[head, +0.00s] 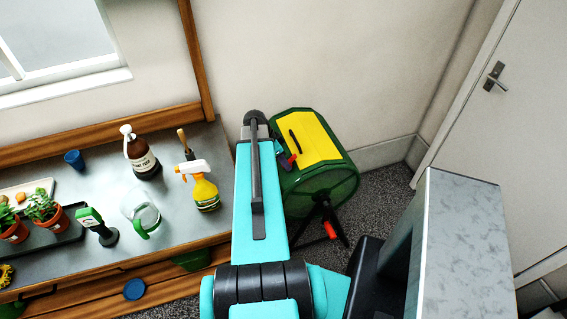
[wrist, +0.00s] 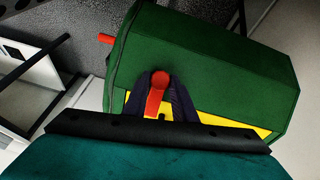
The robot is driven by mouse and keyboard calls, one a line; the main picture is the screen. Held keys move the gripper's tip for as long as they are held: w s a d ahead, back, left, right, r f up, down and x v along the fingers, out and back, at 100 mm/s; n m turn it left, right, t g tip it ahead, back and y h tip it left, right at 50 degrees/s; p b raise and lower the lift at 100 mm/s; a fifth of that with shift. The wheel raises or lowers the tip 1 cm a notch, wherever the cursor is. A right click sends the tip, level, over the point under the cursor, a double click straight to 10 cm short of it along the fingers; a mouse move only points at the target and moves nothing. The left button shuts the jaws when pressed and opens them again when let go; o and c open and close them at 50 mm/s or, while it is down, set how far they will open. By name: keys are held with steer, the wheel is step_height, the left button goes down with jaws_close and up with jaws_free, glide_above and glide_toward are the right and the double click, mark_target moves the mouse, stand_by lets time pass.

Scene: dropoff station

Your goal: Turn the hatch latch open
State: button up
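A green drum (head: 315,190) with a yellow hatch (head: 309,137) stands at the middle right of the head view. The red hatch latch (head: 292,159) is at the hatch's left edge, partly hidden by my gripper (head: 284,154). In the wrist view, the red latch (wrist: 157,93) stands between the two dark fingers of my gripper (wrist: 159,82). The fingers lie close on both sides of it and look shut on it. The yellow hatch (wrist: 225,122) shows as a strip, mostly hidden behind the wrist.
A black handle (head: 295,140) sits on the hatch. The drum's stand has a red part (head: 330,230). At left, a bench (head: 165,205) holds a brown bottle (head: 142,155), a yellow sprayer (head: 203,190) and potted plants. A grey block (head: 461,250) is at lower right.

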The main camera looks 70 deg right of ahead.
steer(key=c, duration=0.3)
steer(key=shift+a, duration=0.25)
steer(key=shift+c, duration=0.2)
steer(key=shift+d, duration=0.15)
steer(key=shift+d+f+n+b, duration=0.1)
steer(key=shift+n+b, duration=0.2)
steer(key=shift+n, duration=0.1)
steer(key=n+b, duration=0.1)
steer(key=n, duration=0.1)
steer(key=n+g+y, duration=0.1)
steer(key=shift+w+d+n+g+b, duration=0.1)
steer(key=shift+w+n+g+b, duration=0.05)
steer(key=shift+n+g+b, duration=0.2)
steer(key=n+g, duration=0.1)
steer(key=n, duration=0.1)
steer(key=n+b, duration=0.1)
steer(key=n, duration=0.1)
steer(key=shift+w+f+g, duration=0.1)
steer(key=shift+w+g, duration=0.05)
steer(key=shift+g, duration=0.2)
steer(key=shift+n+g+b, duration=0.35)
steer(key=shift+n+g, duration=0.35)
steer(key=shift+n, duration=0.95)
